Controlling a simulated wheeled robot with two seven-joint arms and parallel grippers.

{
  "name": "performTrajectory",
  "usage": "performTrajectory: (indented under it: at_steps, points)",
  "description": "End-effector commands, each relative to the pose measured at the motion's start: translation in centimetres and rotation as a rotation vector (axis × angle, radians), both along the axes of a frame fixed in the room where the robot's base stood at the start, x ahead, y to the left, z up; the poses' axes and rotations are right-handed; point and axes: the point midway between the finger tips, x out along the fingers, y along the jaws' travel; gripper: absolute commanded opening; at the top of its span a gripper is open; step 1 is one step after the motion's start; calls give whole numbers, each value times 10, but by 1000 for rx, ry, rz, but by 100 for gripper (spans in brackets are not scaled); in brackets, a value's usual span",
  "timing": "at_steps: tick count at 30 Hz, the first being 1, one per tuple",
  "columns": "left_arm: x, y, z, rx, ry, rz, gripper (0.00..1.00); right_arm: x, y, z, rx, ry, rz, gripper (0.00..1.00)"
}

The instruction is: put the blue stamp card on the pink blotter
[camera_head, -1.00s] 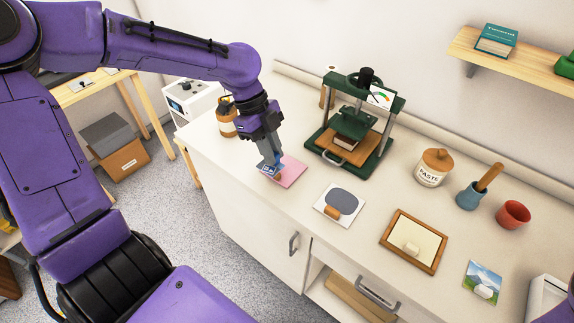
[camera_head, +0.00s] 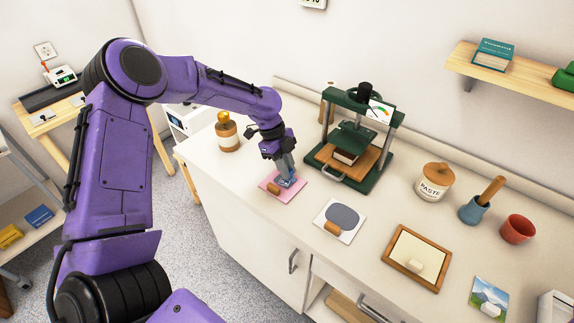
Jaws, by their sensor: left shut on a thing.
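The pink blotter (camera_head: 296,194) lies flat on the white counter, left of the green press. My left gripper (camera_head: 286,181) points down over the blotter's right part and is shut on the blue stamp card (camera_head: 288,184). The card is small and partly hidden by the fingers. It is at or just above the blotter; I cannot tell whether it touches. A brown wooden piece (camera_head: 273,188) sits on the blotter's left part, beside the card. My right gripper is not in view.
A green press (camera_head: 375,172) stands behind and right of the blotter. A jar with an orange top (camera_head: 228,135) stands to the left. A white card with a grey oval (camera_head: 341,217) and a wooden frame (camera_head: 416,257) lie to the right. The counter's front edge is close.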

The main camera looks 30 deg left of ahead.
Motion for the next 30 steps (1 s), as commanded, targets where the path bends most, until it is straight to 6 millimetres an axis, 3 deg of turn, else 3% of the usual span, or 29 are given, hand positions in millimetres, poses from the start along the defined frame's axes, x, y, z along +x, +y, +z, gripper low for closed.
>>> performTrajectory:
  at_steps: [7,8,9,10,21,30]
  points:
    - [0,0,-3,0,0,-1,0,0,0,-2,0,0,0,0]
    - [0,0,-3,0,0,-1,23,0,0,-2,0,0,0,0]
    - [0,0,-2,0,-1,-1,36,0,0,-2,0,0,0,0]
    - [0,0,-2,0,-1,-1,42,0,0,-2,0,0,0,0]
    - [1,2,6,0,-3,0,42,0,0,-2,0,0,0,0]
    - [3,30,72,0,-5,0,42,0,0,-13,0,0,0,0]
